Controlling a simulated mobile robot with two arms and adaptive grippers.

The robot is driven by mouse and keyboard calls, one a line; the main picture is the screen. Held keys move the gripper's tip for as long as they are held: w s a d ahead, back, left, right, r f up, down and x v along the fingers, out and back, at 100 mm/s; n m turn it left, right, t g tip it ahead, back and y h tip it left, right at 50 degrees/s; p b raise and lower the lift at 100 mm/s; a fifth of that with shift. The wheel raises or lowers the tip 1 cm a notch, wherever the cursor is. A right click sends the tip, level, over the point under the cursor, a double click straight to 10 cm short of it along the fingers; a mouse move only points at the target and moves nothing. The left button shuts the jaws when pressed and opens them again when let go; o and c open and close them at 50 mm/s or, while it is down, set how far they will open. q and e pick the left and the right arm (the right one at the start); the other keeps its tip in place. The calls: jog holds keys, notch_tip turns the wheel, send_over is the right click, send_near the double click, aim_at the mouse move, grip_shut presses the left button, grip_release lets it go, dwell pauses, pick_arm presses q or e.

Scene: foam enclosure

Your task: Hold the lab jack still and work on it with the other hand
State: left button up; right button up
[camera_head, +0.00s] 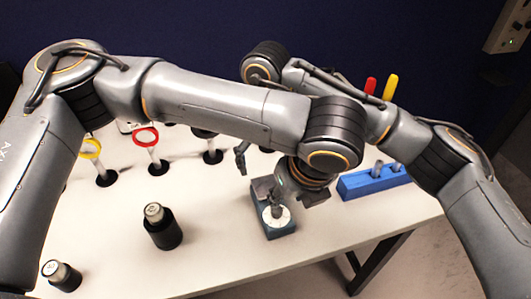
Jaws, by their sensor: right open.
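A dark teal block with a white round disc, which looks like the lab jack (284,231), stands near the right part of the table. My left arm reaches across from the left, and its gripper (290,190) points down right over the block. Its fingers overlap the block's top, and I cannot tell whether they touch or grip it. My right arm passes behind the left one. Its gripper (242,158) is open and shows below the left forearm, just behind and left of the block. Part of the right gripper is hidden by my left arm.
A blue rack (365,186) holding grey pieces stands to the right. Two black cylinders with metal tops (163,233) (62,275) stand at the front left. Ring-topped stands, one red (146,137) and one yellow (91,148), are behind. The front middle of the table (220,258) is clear.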

aim_at(266, 187)
notch_tip(266, 187, down, 12)
jog(key=shift+r, duration=0.15)
dwell(0.3)
